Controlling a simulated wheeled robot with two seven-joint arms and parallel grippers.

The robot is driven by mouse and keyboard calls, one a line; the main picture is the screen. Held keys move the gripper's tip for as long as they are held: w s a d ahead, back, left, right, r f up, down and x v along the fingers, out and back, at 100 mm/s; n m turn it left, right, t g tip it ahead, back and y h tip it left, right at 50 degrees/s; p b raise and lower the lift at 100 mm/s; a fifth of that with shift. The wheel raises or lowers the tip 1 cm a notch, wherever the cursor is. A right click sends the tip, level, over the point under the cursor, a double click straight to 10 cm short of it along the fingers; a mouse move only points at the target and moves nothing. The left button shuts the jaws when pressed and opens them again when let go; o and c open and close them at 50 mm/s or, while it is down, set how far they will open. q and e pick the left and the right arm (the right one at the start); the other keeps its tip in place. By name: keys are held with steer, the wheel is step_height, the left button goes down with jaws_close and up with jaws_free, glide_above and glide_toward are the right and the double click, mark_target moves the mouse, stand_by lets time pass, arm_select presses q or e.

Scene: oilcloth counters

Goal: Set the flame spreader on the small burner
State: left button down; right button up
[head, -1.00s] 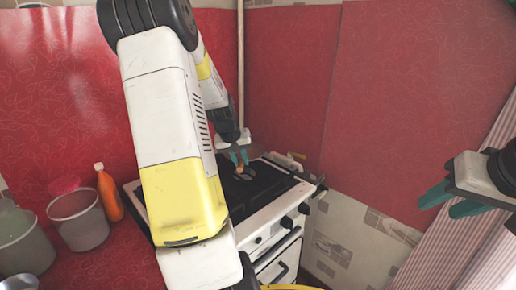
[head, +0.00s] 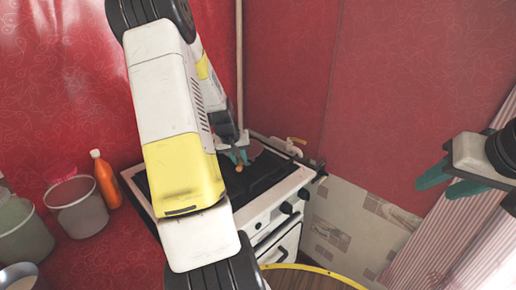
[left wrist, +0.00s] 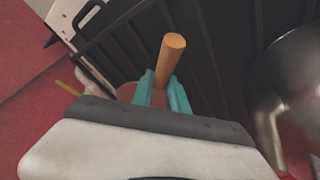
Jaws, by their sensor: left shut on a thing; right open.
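My left gripper (head: 238,157) is over the white stove (head: 286,207) with its black grate (head: 270,178). In the left wrist view its teal fingers (left wrist: 163,92) are shut on a wooden handle (left wrist: 172,52), which I take to be the flame spreader's. A small part of a reddish-brown surface (left wrist: 127,92) shows beside the fingers; I cannot tell whether it belongs to the spreader. The small burner cannot be made out, and my left arm hides the stove's left part. My right gripper (head: 437,180) is open and empty, off to the right of the stove.
A dark rounded metal thing (left wrist: 295,80) stands close at the right in the left wrist view. An orange bottle (head: 105,180) and a bucket (head: 77,207) are left of the stove. Red walls close in behind.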

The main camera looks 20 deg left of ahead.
arm_select(q)
steer(key=shift+f, duration=0.6)
stand_by(0.4)
steer(key=c, duration=1.2)
jaws_free()
